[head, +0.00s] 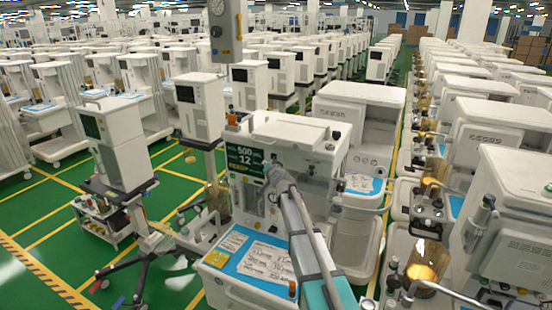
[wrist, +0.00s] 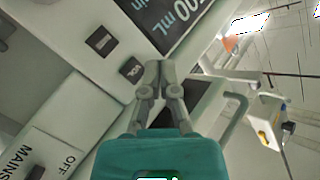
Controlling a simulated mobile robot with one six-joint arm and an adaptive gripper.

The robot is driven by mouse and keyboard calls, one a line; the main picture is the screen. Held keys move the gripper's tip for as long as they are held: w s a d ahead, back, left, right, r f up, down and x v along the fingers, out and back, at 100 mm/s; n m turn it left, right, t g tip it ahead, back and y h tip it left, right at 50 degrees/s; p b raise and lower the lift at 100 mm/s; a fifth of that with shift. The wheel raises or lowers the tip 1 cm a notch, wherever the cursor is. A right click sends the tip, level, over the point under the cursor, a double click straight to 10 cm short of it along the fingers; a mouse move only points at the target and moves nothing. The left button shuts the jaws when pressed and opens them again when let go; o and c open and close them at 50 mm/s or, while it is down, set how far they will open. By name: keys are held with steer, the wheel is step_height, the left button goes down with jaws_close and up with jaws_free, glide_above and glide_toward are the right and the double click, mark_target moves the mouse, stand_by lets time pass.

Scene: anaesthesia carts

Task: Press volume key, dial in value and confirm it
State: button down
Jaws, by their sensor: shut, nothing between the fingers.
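The anaesthesia cart (head: 290,130) stands in the middle of the head view. Its dark screen (head: 244,160) reads 500 and 12, with a smaller yellow line below that I cannot read. In the wrist view the tilted screen (wrist: 166,22) shows part of the volume in mL. The dark volume key (wrist: 131,69), marked VOL, lies just left of my fingertips. My gripper (wrist: 160,66) is shut and empty, close to the panel. I cannot tell whether it touches it. It also shows in the head view (head: 276,177), right of the screen's lower edge. No dial can be made out.
Another dark key (wrist: 102,40) sits left of the volume key. A MAINS switch plate (wrist: 62,137) marked OFF is at lower left. The cart's blue worktop (head: 228,268) lies below the panel. Other carts crowd both sides; green floor (head: 175,190) shows at left.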

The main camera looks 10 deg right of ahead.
mark_target(271, 157)
steer(key=shift+w+d, duration=0.55)
steer(key=shift+w, duration=0.2)
steer(key=shift+w+d, duration=0.55)
steer(key=shift+w, duration=0.15)
steer(key=shift+w+d, duration=0.5)
steer(key=shift+w, duration=0.3)
stand_by(1.7)
steer(key=shift+s+a, duration=0.1)
steer(key=shift+s, duration=0.1)
steer(key=shift+s+a, duration=0.4)
steer(key=shift+s, duration=0.15)
stand_by(0.5)
steer(key=s+a, duration=0.1)
steer(key=s, duration=0.1)
steer(key=s+a, duration=0.2)
stand_by(0.6)
stand_by(0.5)
